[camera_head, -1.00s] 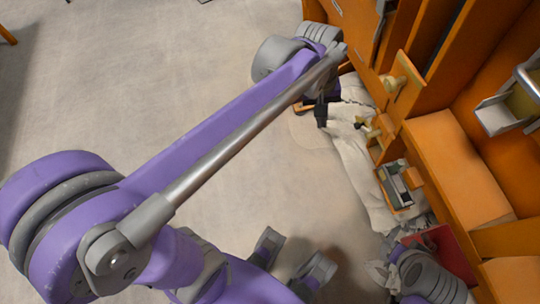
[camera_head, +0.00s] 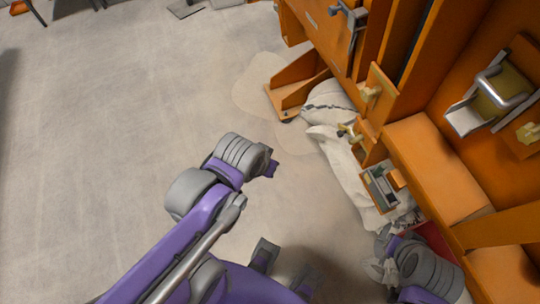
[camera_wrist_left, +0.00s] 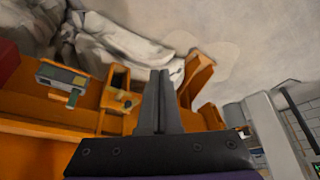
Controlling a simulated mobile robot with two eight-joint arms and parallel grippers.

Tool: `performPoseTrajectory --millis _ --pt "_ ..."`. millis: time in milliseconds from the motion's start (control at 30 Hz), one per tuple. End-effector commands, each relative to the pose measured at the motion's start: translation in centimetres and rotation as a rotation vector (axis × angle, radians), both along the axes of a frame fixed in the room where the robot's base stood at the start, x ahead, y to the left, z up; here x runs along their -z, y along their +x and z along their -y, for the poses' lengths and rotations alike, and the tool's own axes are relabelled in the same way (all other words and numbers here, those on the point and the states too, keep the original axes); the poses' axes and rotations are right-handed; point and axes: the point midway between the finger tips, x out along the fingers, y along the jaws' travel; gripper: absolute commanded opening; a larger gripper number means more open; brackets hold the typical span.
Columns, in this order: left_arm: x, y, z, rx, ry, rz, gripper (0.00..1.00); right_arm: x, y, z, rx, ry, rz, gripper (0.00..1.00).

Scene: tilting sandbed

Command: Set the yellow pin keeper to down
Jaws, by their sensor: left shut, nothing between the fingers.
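Several small yellow fittings show on the orange structure; I cannot tell for sure which is the pin keeper. In the head view, one yellow knob (camera_head: 370,94) sits on an upright orange plate, and a smaller yellow fitting (camera_head: 347,130) sits lower on an orange bracket. A third yellow piece (camera_head: 530,131) is at the right edge. My left gripper (camera_head: 272,168) is over the floor, left of the structure and apart from it. In the left wrist view its fingers (camera_wrist_left: 160,100) are shut and empty.
A grey-framed box (camera_head: 381,187) is mounted below the smaller fitting. A metal handle (camera_head: 500,92) is at the upper right. Pale cloth-like bags (camera_head: 335,150) lie along the structure's foot. The floor (camera_head: 130,140) to the left is clear.

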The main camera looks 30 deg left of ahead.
Motion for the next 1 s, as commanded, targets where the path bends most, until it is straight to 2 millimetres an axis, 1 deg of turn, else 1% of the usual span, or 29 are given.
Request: performPoseTrajectory --millis 167,233,267,367,467,500,567,600,667,700,800,900,1000 --pt "0.1 -0.2 -0.1 0.015 0.011 0.009 0.0 -0.1 0.0 0.0 0.0 0.0 0.001 0.0" --pt "-0.1 0.1 0.0 0.021 0.011 0.005 0.0 -0.1 0.0 0.0 0.0 0.0 0.0 0.0" --pt "-0.3 0.4 0.0 0.028 0.01 0.001 0.0 -0.1 0.0 0.0 0.0 0.0 0.0 0.0" --pt "-1.6 2.3 0.4 0.081 0.011 -0.022 0.0 -0.1 0.0 0.0 0.0 0.0 0.0 0.0" --pt "-3.5 5.6 1.0 0.175 0.006 -0.059 0.0 -0.2 0.0 0.0 0.0 0.0 0.001 0.0" --pt "-4.2 7.2 1.3 0.222 0.003 -0.075 0.0 -0.2 0.0 0.0 0.0 0.0 0.001 0.0" --pt "-5.2 9.6 1.8 0.296 -0.005 -0.096 0.0 -0.2 0.0 0.0 0.0 0.0 0.001 0.0" --pt "-5.7 11.2 2.1 0.346 -0.011 -0.11 0.0 -0.2 0.1 0.0 0.0 0.0 0.001 0.0" --pt "-6.3 13.6 2.6 0.421 -0.022 -0.126 0.0 -0.2 0.1 0.0 0.0 0.0 0.001 0.0" --pt "-6.6 15.2 2.9 0.472 -0.03 -0.133 0.0 -0.2 0.1 0.0 0.0 0.0 0.001 0.0" --pt "-7.0 19.0 3.5 0.594 -0.053 -0.147 0.0 -0.3 0.1 0.0 0.0 0.0 0.001 0.0" --pt "-6.9 22.0 4.1 0.701 -0.075 -0.15 0.0 -0.3 0.1 0.0 0.0 0.0 0.001 0.0" --pt "-6.7 24.0 4.4 0.778 -0.091 -0.148 0.0 -0.3 0.1 0.0 0.0 0.0 0.001 0.0"
